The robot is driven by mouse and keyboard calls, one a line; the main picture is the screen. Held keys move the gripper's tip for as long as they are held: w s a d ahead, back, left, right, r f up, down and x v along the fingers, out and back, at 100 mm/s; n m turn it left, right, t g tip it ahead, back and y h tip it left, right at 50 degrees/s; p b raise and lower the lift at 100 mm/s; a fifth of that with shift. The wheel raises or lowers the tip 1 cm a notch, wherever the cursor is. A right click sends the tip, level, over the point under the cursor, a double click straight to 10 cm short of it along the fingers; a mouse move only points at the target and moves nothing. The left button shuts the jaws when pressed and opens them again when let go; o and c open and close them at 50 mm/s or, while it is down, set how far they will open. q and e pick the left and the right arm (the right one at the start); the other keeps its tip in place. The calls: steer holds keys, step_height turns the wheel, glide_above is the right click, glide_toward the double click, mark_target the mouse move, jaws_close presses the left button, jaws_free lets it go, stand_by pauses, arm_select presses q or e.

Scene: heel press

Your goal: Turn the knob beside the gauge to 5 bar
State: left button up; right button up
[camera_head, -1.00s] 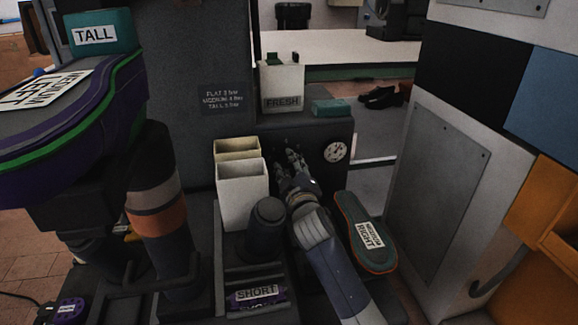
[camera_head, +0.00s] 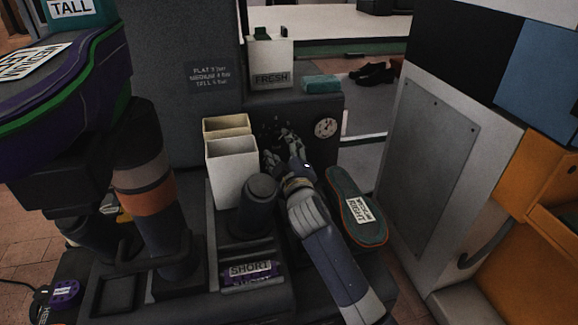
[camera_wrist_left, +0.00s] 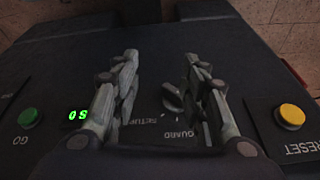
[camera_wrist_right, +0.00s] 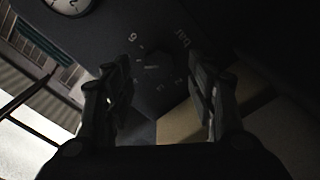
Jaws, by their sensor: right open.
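The round white gauge (camera_head: 326,128) is on the dark front panel, right of my right gripper (camera_head: 281,152). It also shows, cut off, at the top of the right wrist view (camera_wrist_right: 68,4). Its needle is too small to read. The dark knob (camera_wrist_right: 152,72) shows in the right wrist view, ringed by a dial with a 6 and the word bar. My right gripper is open, with a finger on either side of the knob in that view; contact cannot be told. My left gripper (camera_wrist_left: 160,85) is open over another panel, with a small knob (camera_wrist_left: 172,98) between its fingers.
A green GO button (camera_wrist_left: 29,117) and yellow RESET button (camera_wrist_left: 292,115) flank the left gripper. White bins (camera_head: 231,170) stand left of my right gripper. A MEDIUM RIGHT insole (camera_head: 353,200) lies to its right. A FRESH box (camera_head: 270,60) stands above.

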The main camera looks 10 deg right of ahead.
steer(key=s, duration=0.9)
